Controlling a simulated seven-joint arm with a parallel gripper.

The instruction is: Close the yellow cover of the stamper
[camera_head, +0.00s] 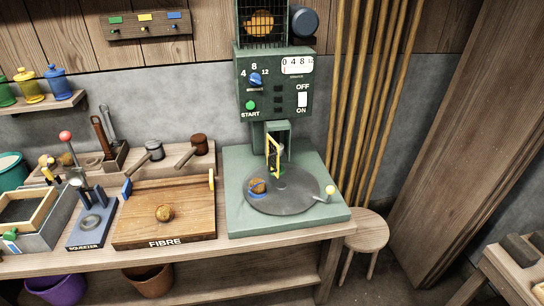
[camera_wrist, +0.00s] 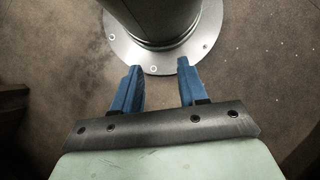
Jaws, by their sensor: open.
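The stamper (camera_head: 275,85) is a tall green machine at the back of the bench in the head view. Its yellow-framed cover (camera_head: 273,157) stands upright and swung outward at the opening, above the round grey plate (camera_head: 285,205). A brown and blue ball (camera_head: 258,186) sits on the plate's left side. My gripper (camera_wrist: 159,65) shows only in the wrist view, with its two blue fingers apart and nothing between them. It points down over brown floor, away from the stamper.
A yellow-knobbed lever (camera_head: 330,190) sticks out at the plate's right. A wooden FIBRE board (camera_head: 180,225) holding a ball lies left of the stamper. Poles (camera_head: 365,100) and a stool (camera_head: 366,232) stand to the right. The squeezer (camera_head: 92,215) is further left.

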